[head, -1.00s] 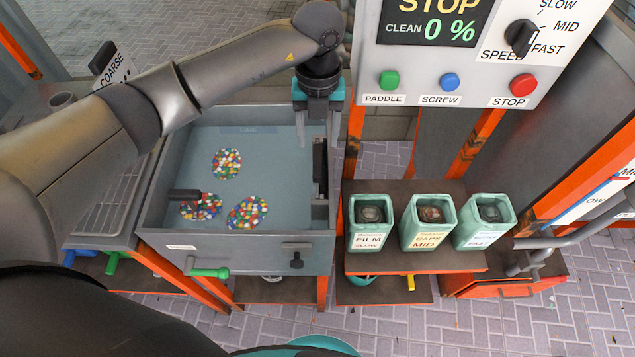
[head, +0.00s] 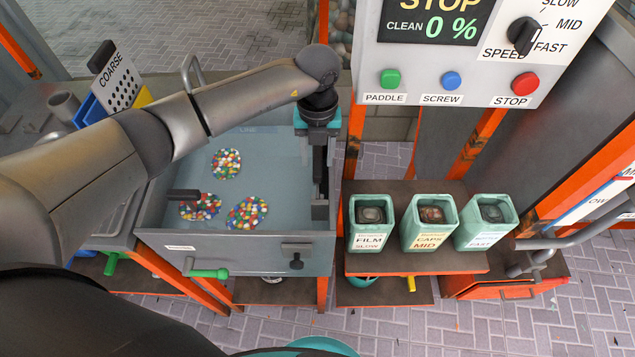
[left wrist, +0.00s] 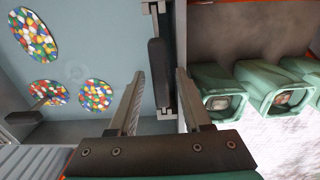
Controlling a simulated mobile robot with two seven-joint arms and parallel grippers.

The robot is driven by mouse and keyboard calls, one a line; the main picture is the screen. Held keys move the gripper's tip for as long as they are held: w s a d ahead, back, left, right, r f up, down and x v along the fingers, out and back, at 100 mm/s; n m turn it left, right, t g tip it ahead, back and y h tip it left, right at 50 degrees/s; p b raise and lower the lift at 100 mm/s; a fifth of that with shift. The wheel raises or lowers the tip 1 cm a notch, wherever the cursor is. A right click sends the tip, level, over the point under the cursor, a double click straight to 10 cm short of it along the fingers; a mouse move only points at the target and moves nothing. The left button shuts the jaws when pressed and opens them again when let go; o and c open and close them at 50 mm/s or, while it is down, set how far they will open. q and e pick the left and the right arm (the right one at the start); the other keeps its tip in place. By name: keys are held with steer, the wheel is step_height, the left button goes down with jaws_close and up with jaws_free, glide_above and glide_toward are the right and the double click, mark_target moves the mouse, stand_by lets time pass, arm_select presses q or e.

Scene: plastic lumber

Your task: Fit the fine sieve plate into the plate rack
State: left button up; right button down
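A black handle (left wrist: 160,75) stands in a grey slotted frame (left wrist: 167,12) at the tank's right wall. A plate under it is hidden, and no label shows whether it is the fine sieve plate. My left gripper (head: 319,168) points down over this handle. In the left wrist view my left gripper (left wrist: 160,73) is open, one finger on each side of the handle, with gaps visible. A perforated plate marked COARSE (head: 118,85) stands upright at the far left, beside blue (head: 89,110) and yellow (head: 141,96) parts that may belong to the rack. My right gripper is out of view.
The grey tank (head: 235,246) holds water and several round patches of coloured flakes. Another black handle (head: 184,194) is inside it. Green bins (head: 372,222) stand on a shelf to the right. A control panel (head: 455,60) hangs above them.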

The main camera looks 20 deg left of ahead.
arm_select(q)
jaws_close()
steer(key=shift+r, duration=0.1)
stand_by(1.0)
